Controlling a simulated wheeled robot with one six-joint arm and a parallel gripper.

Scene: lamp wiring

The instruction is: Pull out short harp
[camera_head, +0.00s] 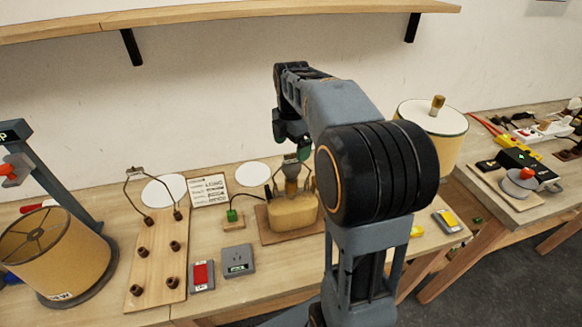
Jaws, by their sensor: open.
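A short wire harp (274,184) stands upright around the socket of a squat yellow lamp base (292,213) on a brown board. Its right side and top are partly covered by my arm and gripper. My gripper (291,152) is just above the lamp's socket, at the top of the harp, pointing down. It is open, and nothing is seen held in it. Whether its fingers touch the harp cannot be told. Another wire harp (126,189) stands in the far pegs of a wooden peg board (158,262) at left.
A tan lampshade (60,257) stands at left and a white-topped shade (436,130) at right. A green switch (231,215), a grey outlet box (237,260) and a red-topped box (201,275) sit near the lamp. A wooden shelf (220,12) runs overhead.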

